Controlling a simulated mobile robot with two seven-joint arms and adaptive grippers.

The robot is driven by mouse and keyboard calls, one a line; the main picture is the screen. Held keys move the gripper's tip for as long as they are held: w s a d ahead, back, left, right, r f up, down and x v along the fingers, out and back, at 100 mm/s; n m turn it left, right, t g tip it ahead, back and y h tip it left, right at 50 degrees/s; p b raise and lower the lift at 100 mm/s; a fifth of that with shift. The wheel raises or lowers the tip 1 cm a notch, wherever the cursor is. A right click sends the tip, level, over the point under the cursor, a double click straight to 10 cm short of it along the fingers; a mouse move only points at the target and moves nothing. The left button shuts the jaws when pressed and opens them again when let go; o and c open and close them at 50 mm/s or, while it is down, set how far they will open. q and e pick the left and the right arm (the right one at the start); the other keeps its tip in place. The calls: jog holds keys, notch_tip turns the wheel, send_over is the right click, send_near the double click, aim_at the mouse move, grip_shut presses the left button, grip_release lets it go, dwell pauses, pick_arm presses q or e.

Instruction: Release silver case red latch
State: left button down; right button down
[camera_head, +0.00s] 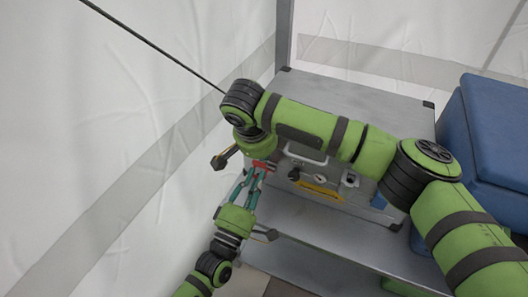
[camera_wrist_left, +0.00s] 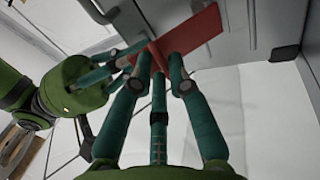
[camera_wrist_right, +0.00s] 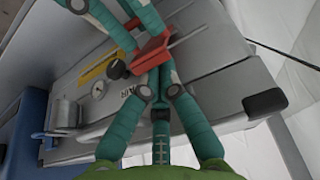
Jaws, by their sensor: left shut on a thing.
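The silver case (camera_head: 345,110) stands on a grey metal surface, its front facing me. The red latch (camera_head: 262,165) is at the left end of that front, partly hidden by fingers. It also shows as a red plate in the left wrist view (camera_wrist_left: 200,38) and the right wrist view (camera_wrist_right: 150,50). My left gripper (camera_head: 254,180) comes from below, its teal fingers shut on the red latch. My right gripper (camera_wrist_right: 159,90) is beside the latch, with its fingers close below the red part. Whether they touch it is hidden.
The case front carries a handle (camera_head: 306,154), a black knob (camera_wrist_right: 117,69), a round gauge (camera_wrist_right: 98,90) and a yellow label (camera_head: 320,190). A blue padded box (camera_head: 492,120) is at right. White tent wall (camera_head: 90,120) is close at left. My right arm crosses above the case.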

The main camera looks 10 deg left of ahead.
pick_arm(q)
jog(key=shift+f, duration=0.45)
pick_arm(e)
jog(key=shift+s+a+f, duration=0.2)
jog(key=shift+s+f, duration=0.1)
jog(key=shift+s, duration=0.1)
pick_arm(q)
jog(key=c, duration=1.3)
grip_release()
jog(key=shift+r, duration=0.1)
jog(key=shift+o, duration=0.2)
jog(key=shift+w, duration=0.1)
pick_arm(e)
jog(key=shift+w+d, duration=0.1)
jog(key=shift+w, duration=0.05)
